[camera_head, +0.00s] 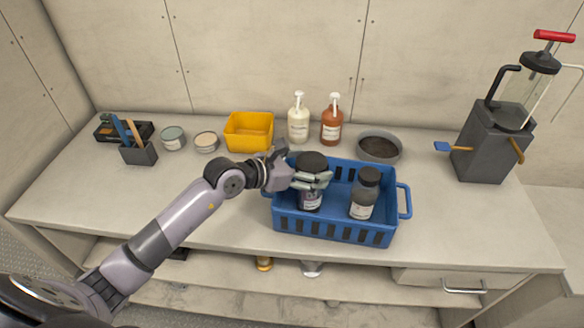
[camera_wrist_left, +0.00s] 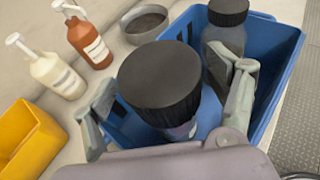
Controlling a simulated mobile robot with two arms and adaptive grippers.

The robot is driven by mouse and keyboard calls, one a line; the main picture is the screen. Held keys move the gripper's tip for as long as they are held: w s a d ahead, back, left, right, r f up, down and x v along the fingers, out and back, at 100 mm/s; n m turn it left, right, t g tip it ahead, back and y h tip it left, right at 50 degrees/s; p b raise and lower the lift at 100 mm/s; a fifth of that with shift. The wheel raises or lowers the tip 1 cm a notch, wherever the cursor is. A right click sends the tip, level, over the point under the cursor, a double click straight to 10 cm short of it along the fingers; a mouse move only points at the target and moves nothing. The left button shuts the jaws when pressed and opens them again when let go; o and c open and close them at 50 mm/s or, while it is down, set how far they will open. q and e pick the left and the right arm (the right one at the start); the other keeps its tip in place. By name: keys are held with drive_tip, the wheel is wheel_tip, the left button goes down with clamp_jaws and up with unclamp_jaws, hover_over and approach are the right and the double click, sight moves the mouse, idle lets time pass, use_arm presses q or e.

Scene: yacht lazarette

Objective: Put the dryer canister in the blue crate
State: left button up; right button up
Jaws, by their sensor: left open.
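The blue crate (camera_head: 335,232) stands near the front edge of the counter. Two black-lidded containers stand upright inside it. The left one, a wide-lidded canister (camera_head: 311,202) with a purplish label, is between the open fingers of my left gripper (camera_head: 316,180). The other is a dark grey jar (camera_head: 362,197) with a pale label, in the crate's right part. In the left wrist view the canister's lid (camera_wrist_left: 160,78) sits between the spread fingers, and the grey jar (camera_wrist_left: 226,40) is behind it. I cannot read which label says dryer. My right gripper is not in view.
A yellow bin (camera_head: 249,132), a cream pump bottle (camera_head: 298,122), an orange pump bottle (camera_head: 332,124) and a grey bowl (camera_head: 380,149) stand behind the crate. A grey machine (camera_head: 490,143) is at right. The counter's left front is clear.

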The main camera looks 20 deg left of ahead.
use_arm(q)
drive_tip(key=shift+b+v, duration=1.3)
drive_tip(key=shift+v, duration=4.3)
drive_tip(key=shift+f, duration=0.1)
